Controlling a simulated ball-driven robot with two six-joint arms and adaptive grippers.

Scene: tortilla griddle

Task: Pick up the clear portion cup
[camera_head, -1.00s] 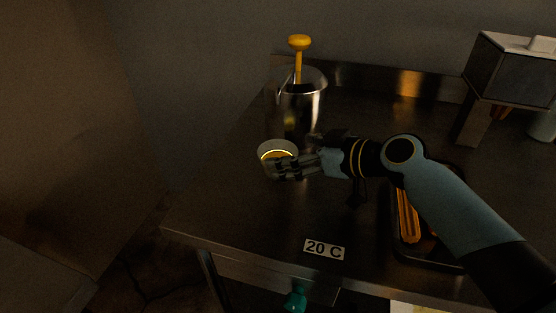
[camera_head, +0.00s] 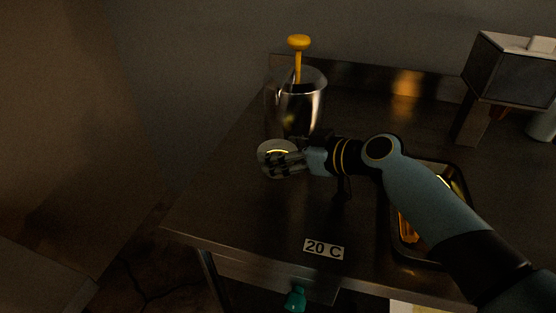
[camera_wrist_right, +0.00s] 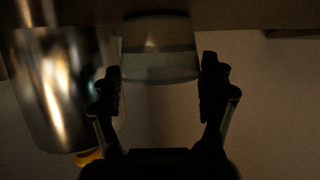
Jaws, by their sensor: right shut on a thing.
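In the right wrist view the cup (camera_wrist_right: 160,50) sits between the two dark fingers. My right gripper (camera_head: 279,163) is shut on the cup and its fingers hide part of it in the head view. It also shows in the right wrist view (camera_wrist_right: 160,85). I cannot tell whether the cup is clear of the counter. My left gripper is not in view.
The steel pot (camera_head: 299,108) with a yellow-knobbed handle (camera_head: 299,43) stands close behind the cup. A dark tray (camera_head: 401,245) with orange contents lies under my right forearm. A boxy appliance (camera_head: 510,70) stands at the back right. The counter's left front is clear.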

